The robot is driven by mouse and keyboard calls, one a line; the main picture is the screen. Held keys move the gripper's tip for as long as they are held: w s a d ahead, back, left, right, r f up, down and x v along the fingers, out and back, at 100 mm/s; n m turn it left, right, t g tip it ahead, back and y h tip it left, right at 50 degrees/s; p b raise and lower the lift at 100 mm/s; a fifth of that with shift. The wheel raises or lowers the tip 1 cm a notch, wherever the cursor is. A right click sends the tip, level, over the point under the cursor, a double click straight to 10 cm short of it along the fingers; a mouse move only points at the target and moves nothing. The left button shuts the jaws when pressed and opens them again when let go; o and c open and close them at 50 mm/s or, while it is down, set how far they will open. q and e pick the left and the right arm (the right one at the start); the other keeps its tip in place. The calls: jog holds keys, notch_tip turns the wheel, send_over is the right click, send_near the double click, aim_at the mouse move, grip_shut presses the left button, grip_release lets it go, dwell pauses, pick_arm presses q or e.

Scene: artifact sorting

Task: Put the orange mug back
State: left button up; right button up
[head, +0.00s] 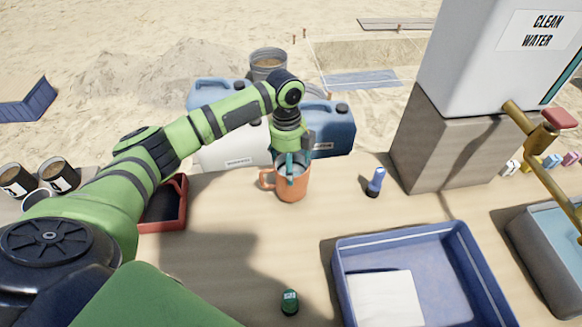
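The orange mug (292,188) is upright over the sandy work surface, left of the blue tray, with its handle pointing left. I cannot tell whether its base touches the surface. My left gripper (290,168) points down at the mug's mouth from above, with a teal finger at the rim, partly inside. The finger spacing is too small to make out, so I cannot tell whether it grips the mug wall. My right gripper is not in view.
A blue tray (462,240) with a white sheet lies at front right. A blue-white bottle (375,182) stands right of the mug, a small green item (289,302) in front. Jerrycans (335,125) stand behind. A red tray (180,205) lies left, partly behind my arm.

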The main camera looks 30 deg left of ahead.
pick_arm(q)
jog(key=shift+f, duration=1)
jog(key=shift+f, duration=0.1)
jog(key=o, duration=1.4)
notch_tip(320, 180, up, 12)
jog(key=a, duration=0.1)
jog(key=shift+w, duration=0.3)
